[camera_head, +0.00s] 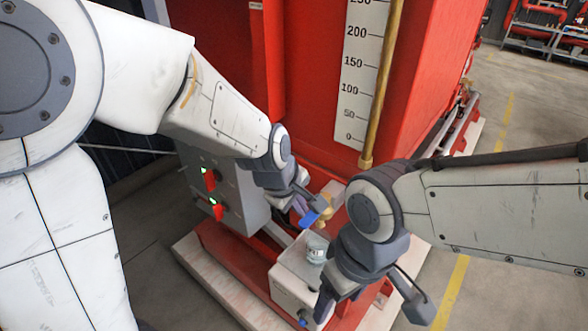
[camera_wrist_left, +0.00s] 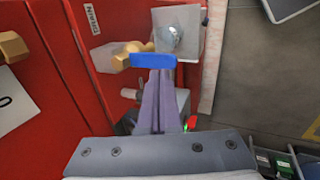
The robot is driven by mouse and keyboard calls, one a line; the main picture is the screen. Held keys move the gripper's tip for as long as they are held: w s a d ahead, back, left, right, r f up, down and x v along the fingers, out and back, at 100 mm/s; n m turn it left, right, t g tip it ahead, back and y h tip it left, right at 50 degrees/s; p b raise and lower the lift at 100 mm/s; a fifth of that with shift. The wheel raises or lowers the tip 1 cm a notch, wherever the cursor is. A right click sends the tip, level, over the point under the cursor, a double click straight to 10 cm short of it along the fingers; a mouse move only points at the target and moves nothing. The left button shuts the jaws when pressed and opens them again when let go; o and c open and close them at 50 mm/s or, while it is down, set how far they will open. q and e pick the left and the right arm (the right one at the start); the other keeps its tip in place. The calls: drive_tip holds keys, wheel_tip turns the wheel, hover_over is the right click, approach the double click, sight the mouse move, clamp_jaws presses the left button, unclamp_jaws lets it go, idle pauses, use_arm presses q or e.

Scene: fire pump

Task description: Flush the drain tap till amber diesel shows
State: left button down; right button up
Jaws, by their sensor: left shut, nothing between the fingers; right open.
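The brass drain tap (camera_head: 326,207) sticks out low on the red tank, with a blue lever (camera_head: 310,217). In the left wrist view the tap (camera_wrist_left: 128,54) lies beside a DRAIN label (camera_wrist_left: 92,19), and its blue lever (camera_wrist_left: 153,60) crosses just past my fingertips. My left gripper (camera_head: 302,206) is shut and empty, its tips at the lever; I cannot tell whether they touch it. A clear jar (camera_head: 316,247) stands on a pale box (camera_head: 291,287) below the tap; its contents are not clear. My right gripper (camera_head: 372,308) is open and empty, in front of the box.
A sight gauge with a numbered scale (camera_head: 362,75) and brass tube runs up the red tank (camera_head: 310,60). A grey control box (camera_head: 222,190) with red switches and green lights is left of the tap. Open floor lies at the right.

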use_arm(q)
wheel_tip(320, 180, up, 10)
drive_tip(key=s+a, duration=0.1)
drive_tip(key=shift+s+f+b, duration=0.2)
drive_tip(key=shift+f+b, duration=0.05)
drive_tip(key=shift+b, duration=0.15)
use_arm(e)
drive_tip(key=shift+f, duration=0.3)
use_arm(q)
drive_tip(key=s+f+m+g+y+b, duration=0.1)
drive_tip(key=s+f+m+g, duration=0.1)
drive_tip(key=s+f+m, duration=0.3)
drive_tip(key=s+a+f+m+g+b, duration=0.1)
drive_tip(key=s+f+m, duration=0.4)
drive_tip(key=s+m, duration=0.8)
drive_tip(key=shift+s+a+m+g+y, duration=0.2)
drive_tip(key=shift+m+g+y, duration=0.1)
drive_tip(key=shift+g+y, duration=0.15)
use_arm(e)
drive_tip(key=shift+f, duration=0.95)
drive_tip(key=shift+c, duration=0.3)
